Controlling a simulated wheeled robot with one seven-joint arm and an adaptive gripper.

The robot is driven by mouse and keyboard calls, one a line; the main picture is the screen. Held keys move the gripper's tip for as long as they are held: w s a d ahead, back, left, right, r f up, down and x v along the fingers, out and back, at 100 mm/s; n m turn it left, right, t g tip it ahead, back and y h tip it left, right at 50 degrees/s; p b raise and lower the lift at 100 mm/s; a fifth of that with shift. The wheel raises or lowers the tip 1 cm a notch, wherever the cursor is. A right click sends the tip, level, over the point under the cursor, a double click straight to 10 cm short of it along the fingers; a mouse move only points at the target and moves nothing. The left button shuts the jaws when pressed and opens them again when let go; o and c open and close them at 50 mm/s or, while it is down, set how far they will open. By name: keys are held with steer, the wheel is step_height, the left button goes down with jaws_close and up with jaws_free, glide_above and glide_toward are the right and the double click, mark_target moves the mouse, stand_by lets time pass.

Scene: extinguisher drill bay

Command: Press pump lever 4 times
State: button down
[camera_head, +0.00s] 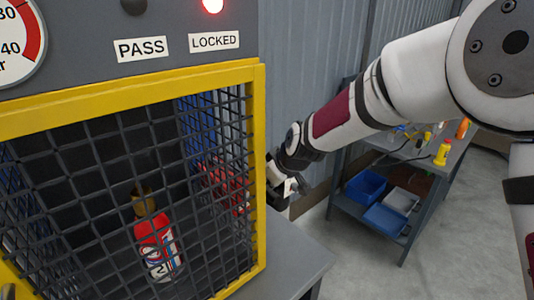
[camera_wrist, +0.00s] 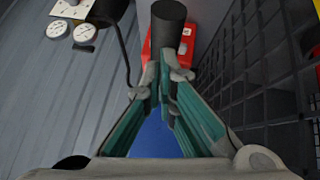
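The pump lever shows in the wrist view as a dark cylindrical grip (camera_wrist: 169,16), just beyond my fingertips. A red body (camera_wrist: 187,38) is behind it. My gripper (camera_wrist: 165,68) has its teal-lined fingers drawn together at the tips. Nothing clear shows between the tips. The tips look very close to the dark grip; I cannot tell whether they touch it. In the head view my gripper (camera_head: 290,187) is just right of the yellow-framed cage. The lever is not clear there; a red part (camera_head: 226,185) shows through the mesh.
The mesh cage with its yellow frame (camera_head: 259,150) holds a red extinguisher (camera_head: 157,247). Above it a red lamp (camera_head: 212,4) glows over the LOCKED label (camera_head: 214,41). A workbench with blue bins (camera_head: 366,187) stands right. Dark mesh (camera_wrist: 262,65) borders my gripper's right in the wrist view.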

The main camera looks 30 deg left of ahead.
steer(key=shift+s+d+f, duration=0.1)
steer(key=shift+d+f, duration=0.15)
steer(key=shift+f, duration=0.2)
steer(key=shift+s+d+f, duration=0.1)
steer(key=shift+d+f, duration=0.15)
steer(key=shift+f, duration=0.2)
steer(key=r, duration=0.2)
steer(key=r+p, duration=0.1)
steer(key=r, duration=0.1)
steer(key=s+r, duration=0.1)
steer(key=r, duration=0.1)
steer(key=s+d+r+b, duration=0.1)
steer(key=s+d+r, duration=0.7)
steer(key=d+r, duration=0.3)
steer(key=shift+s+d+r, duration=0.15)
steer(key=shift+d+r, duration=0.1)
steer(key=shift+d, duration=0.65)
